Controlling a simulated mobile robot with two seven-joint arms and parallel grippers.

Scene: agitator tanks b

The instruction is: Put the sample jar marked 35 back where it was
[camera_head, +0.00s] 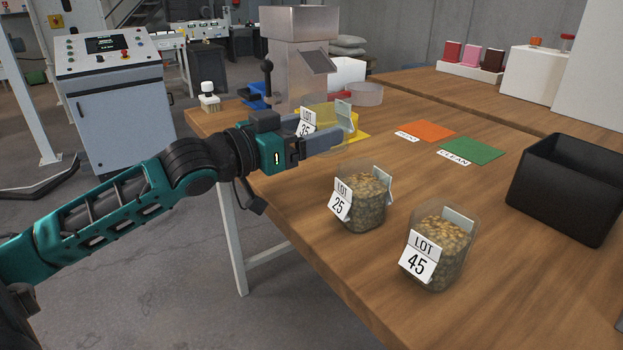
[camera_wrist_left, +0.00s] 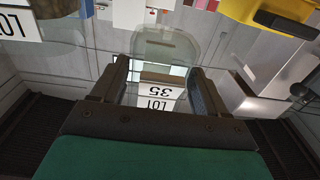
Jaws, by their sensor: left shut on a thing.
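The sample jar marked LOT 35 (camera_head: 307,121) is a clear jar with white tags, partly hidden behind my left gripper (camera_head: 328,141). My left gripper is shut on this jar near the table's left edge. In the left wrist view the clear jar (camera_wrist_left: 165,42) is between the fingers, with its 35 tag upside down. I see no contents in it. The jar marked LOT 25 (camera_head: 365,203) and the jar marked LOT 45 (camera_head: 440,247) stand upright on the table, filled with tan pieces. I cannot tell whether jar 35 touches the table. My right gripper is not in view.
A yellow object (camera_head: 355,128) is behind jar 35. A grey metal machine (camera_head: 300,60) stands behind it. An orange mat (camera_head: 431,131) and a green mat (camera_head: 472,151) lie on the wooden table (camera_head: 300,215). A black bin (camera_head: 565,190) is at the right.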

